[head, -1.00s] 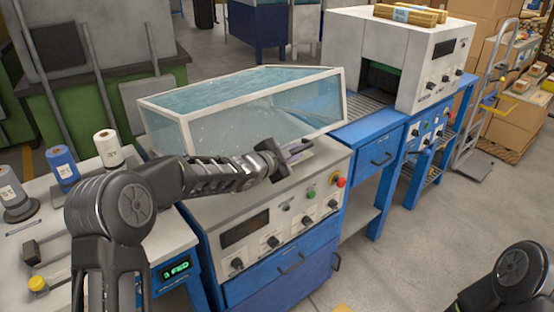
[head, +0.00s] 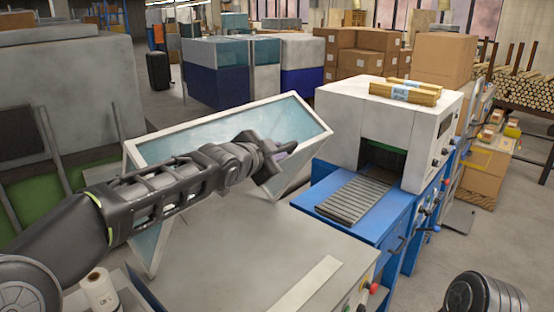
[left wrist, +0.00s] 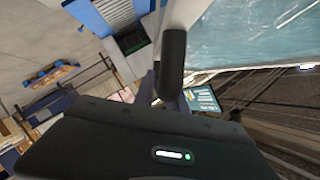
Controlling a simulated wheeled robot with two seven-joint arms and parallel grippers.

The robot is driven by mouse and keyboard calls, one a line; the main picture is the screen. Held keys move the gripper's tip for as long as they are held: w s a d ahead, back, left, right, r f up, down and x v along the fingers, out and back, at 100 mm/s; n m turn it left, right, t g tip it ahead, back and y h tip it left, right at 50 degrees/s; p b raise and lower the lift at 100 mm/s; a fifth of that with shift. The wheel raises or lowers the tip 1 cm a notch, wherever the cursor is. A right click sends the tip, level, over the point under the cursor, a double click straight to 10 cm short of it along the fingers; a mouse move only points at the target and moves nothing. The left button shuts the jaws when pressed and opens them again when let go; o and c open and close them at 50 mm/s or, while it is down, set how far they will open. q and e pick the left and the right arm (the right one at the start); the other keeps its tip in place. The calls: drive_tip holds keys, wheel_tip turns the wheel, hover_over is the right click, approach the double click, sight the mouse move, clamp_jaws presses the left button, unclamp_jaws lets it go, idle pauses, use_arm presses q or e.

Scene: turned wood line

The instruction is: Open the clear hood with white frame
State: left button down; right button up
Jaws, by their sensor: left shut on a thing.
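The clear hood with white frame (head: 300,115) is tilted up in the head view, its lower edge lifted clear of the machine's grey top (head: 220,245). My left gripper (head: 285,154) is shut at the hood's near frame edge, and the arm hides part of the clear panel. In the left wrist view, the hood's clear panel (left wrist: 250,35) and white frame lie right beside a dark finger of my left gripper (left wrist: 168,85). My right gripper is out of view.
A white strip (head: 308,285) lies on the exposed machine top. A blue conveyor with grey rollers (head: 355,197) leads right into a white tunnel box (head: 405,125) with wood bundles (head: 405,92) on top. A white spool (head: 98,290) stands at lower left.

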use_arm(q)
drive_tip(key=shift+w+a+r, duration=0.15)
drive_tip(key=shift+w+a, duration=0.25)
drive_tip(key=shift+a, duration=0.2)
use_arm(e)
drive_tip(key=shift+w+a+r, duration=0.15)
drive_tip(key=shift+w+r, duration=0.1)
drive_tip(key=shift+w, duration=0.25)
use_arm(q)
drive_tip(key=c, duration=1.4)
unclamp_jaws()
drive_tip(key=shift+d, duration=0.1)
drive_tip(key=shift+o, duration=0.2)
drive_tip(key=shift+s, duration=0.1)
